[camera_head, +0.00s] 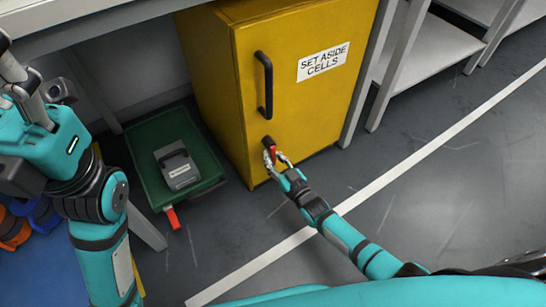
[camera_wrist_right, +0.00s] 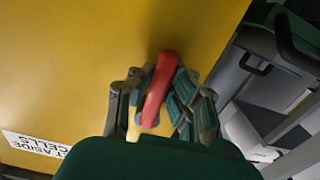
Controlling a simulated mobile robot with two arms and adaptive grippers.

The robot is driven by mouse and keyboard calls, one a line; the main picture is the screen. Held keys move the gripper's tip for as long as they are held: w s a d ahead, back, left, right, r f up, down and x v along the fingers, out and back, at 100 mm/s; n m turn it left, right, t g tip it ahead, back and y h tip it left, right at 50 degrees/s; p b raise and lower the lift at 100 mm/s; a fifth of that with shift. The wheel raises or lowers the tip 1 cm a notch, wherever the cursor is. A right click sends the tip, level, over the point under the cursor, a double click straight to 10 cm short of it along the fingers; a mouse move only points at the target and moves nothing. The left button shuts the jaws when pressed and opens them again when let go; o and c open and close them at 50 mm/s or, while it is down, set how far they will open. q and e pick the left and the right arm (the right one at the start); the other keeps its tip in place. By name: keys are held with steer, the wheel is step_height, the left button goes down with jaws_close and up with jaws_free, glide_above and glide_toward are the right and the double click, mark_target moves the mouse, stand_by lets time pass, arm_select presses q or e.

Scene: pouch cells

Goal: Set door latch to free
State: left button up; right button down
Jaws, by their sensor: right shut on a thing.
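The yellow cabinet (camera_head: 300,100) has a door labelled "SET ASIDE CELLS" and a black vertical handle (camera_head: 266,85). The door looks closed. Below the handle is a small red latch (camera_head: 268,142). It shows larger in the right wrist view (camera_wrist_right: 159,88) as a red lever, slanted in that picture. My right gripper (camera_head: 277,159) is at the latch, its fingers (camera_wrist_right: 160,105) on both sides of the lever and shut on it. My left gripper is at the left edge of the head view; its fingers are partly cut off, so its opening is unclear.
A workbench edge (camera_head: 90,30) runs above. Grey shelving (camera_head: 430,60) stands on the right. The floor before the cabinet is clear, with a white line.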

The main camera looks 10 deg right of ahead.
steer(key=c, duration=1.2)
jaws_free()
steer(key=shift+c, duration=0.2)
steer(key=v, duration=1.2)
